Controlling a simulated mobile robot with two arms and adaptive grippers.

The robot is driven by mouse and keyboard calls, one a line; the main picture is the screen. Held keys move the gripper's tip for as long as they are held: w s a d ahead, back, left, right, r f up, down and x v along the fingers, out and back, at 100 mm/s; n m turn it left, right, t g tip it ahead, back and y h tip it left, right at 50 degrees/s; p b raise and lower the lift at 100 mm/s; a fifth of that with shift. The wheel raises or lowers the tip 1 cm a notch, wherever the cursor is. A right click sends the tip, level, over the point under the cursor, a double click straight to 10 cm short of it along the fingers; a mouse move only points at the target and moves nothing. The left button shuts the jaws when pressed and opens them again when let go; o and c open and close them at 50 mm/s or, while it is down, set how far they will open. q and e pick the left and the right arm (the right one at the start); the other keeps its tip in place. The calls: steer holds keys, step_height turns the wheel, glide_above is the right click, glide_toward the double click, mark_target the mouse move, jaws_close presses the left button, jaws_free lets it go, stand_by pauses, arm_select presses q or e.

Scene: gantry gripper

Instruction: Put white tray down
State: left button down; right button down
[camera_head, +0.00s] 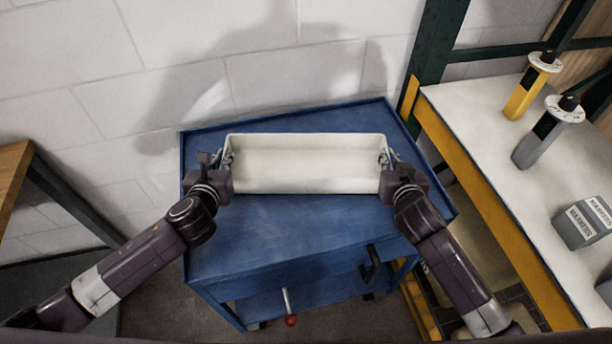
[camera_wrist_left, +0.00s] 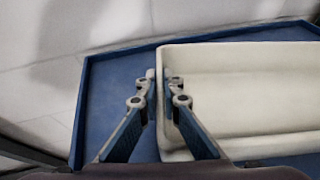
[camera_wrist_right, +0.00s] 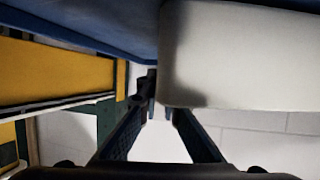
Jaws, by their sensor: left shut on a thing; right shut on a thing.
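The white tray (camera_head: 305,162) is long, rectangular and empty, and lies level over the blue cart top (camera_head: 290,232). I cannot tell whether it touches the cart. My left gripper (camera_head: 222,160) is shut on the tray's left end wall. In the left wrist view its fingers (camera_wrist_left: 160,82) straddle the rim of the tray (camera_wrist_left: 240,90). My right gripper (camera_head: 388,160) is shut on the tray's right end wall. In the right wrist view its fingers (camera_wrist_right: 160,108) are at the edge of the tray (camera_wrist_right: 225,60), partly hidden by it.
The blue cart has a raised rim and a black handle (camera_head: 372,264). A white-topped table with a yellow edge (camera_head: 500,205) stands close on the right, holding two posts (camera_head: 532,85) and grey boxes (camera_head: 582,223). A white block wall (camera_head: 180,70) is behind. Bare cart surface lies in front of the tray.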

arm_select(q)
steer(key=shift+a+f, duration=0.15)
steer(key=shift+f, duration=0.3)
arm_select(e)
steer(key=shift+d+f, duration=0.15)
steer(key=shift+f, duration=0.25)
arm_select(q)
steer(key=c, duration=2.2)
jaws_free()
steer(key=shift+r, duration=0.1)
arm_select(e)
steer(key=c, duration=2.2)
jaws_free()
steer(key=shift+r, duration=0.1)
arm_select(q)
steer(key=shift+o, duration=0.4)
arm_select(e)
steer(key=shift+o, duration=0.4)
arm_select(q)
steer(key=shift+s, duration=0.1)
arm_select(e)
steer(key=shift+s, duration=0.15)
arm_select(q)
steer(key=v, duration=1.1)
steer(key=shift+s+r, duration=0.25)
steer(key=shift+s, duration=0.1)
arm_select(e)
steer(key=v, duration=1.1)
steer(key=shift+s+r, duration=0.25)
steer(key=shift+s, duration=0.1)
